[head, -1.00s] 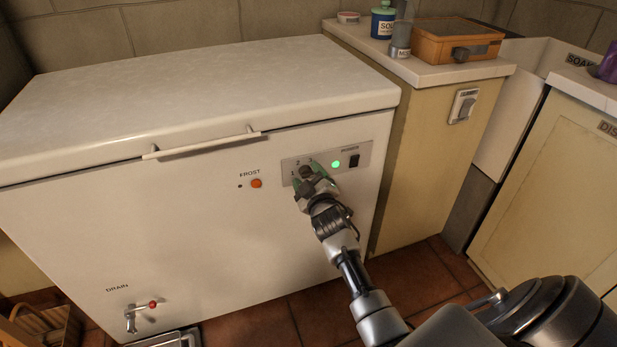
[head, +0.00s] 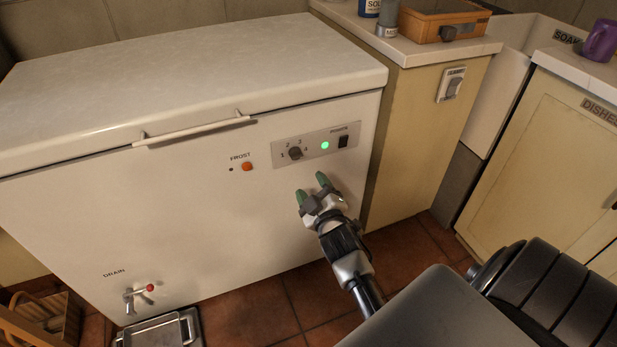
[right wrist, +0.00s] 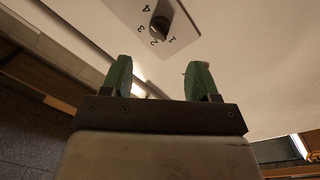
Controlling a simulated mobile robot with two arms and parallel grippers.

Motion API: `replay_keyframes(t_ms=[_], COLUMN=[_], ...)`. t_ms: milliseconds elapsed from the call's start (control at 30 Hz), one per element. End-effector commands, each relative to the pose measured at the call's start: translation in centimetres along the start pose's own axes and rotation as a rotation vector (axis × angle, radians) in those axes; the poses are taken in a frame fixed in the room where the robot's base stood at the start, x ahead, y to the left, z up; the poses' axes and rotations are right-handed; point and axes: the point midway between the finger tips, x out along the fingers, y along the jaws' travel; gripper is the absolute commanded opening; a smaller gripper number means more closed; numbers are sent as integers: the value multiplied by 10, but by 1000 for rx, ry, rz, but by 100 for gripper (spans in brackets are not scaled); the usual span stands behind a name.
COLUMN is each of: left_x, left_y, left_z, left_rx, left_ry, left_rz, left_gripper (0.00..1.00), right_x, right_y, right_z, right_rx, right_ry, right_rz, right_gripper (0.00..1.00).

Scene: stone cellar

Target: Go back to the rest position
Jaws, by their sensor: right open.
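My right gripper (head: 311,189) is open and empty in front of the white chest freezer (head: 130,215), just below its control panel (head: 318,144). Its green-tipped fingers are apart from the dial (head: 296,153), which has numbers around it. The right wrist view shows the open fingers (right wrist: 160,78) with nothing between them and the dial (right wrist: 158,27) beyond them. The panel's green light is lit, and a dark power switch (head: 343,141) is beside it. My left gripper is not in view.
The freezer lid (head: 190,70) is shut. A drain tap (head: 138,296) with a red knob is low on the front, above a metal tray (head: 160,331). A wicker basket (head: 40,318) is at the lower left. Cream cabinets (head: 415,145) stand to the right. Tiled floor (head: 250,312) is clear between.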

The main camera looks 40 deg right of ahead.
Motion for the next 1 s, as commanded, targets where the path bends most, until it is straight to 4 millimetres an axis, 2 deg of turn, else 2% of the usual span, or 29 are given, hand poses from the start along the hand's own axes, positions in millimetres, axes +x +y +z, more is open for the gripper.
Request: replay_keyframes(t_ms=[533,667,767,867,1000], left_x=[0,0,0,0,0], left_y=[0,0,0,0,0], left_z=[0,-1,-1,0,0], left_rx=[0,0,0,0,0], left_ry=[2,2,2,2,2], left_rz=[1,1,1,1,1], left_gripper=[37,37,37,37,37], right_x=[-1,-8,-23,-50,-102], right_y=[0,-3,-12,-26,-50], right_z=[0,2,7,11,12], right_rx=[1,25,74,150,250], right_ry=[-2,-41,-131,-265,-477], right_rz=[-1,-27,-90,-188,-352], right_gripper=[60,60,60,60,60])
